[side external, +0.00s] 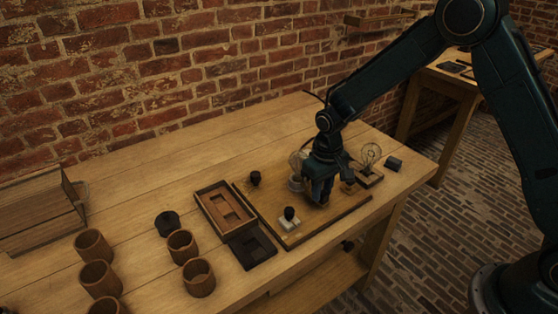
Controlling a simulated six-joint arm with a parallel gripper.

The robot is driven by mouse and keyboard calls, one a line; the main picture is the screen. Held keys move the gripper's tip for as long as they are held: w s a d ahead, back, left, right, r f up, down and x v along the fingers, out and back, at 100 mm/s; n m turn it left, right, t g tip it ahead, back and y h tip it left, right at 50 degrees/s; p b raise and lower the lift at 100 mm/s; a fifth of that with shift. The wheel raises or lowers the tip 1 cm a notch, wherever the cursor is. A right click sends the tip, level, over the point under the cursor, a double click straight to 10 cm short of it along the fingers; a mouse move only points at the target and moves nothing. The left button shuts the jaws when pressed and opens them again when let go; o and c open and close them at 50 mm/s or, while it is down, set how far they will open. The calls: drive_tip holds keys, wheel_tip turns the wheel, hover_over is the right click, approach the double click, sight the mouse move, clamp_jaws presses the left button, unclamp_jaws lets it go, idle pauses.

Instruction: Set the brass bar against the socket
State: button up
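My gripper (317,200) is low over the wooden board (270,218), fingers pointing down, near the board's right part. From this side I cannot tell whether its fingers are apart or closed on something. A glass bulb (371,153) stands upright on a small wooden base (370,178) to the right of my gripper; this may be the socket. A small brownish piece (349,187) sits between my gripper and that base. I cannot make out the brass bar for certain; it may be hidden by my gripper.
A glass piece (295,160) stands behind my gripper. A black knob on a white block (289,222) and another black knob (255,178) are to the left. A wooden tray (225,209), dark tray (250,248) and several brown cups (182,245) lie farther left. A dark block (394,164) is right.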

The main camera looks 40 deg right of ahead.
sight(323, 191)
drive_tip(key=o, duration=0.3)
drive_tip(key=shift+r, duration=0.2)
wheel_tip(323, 191, up, 14)
drive_tip(key=shift+f, duration=0.25)
idle(0.4)
drive_tip(key=shift+r, duration=0.1)
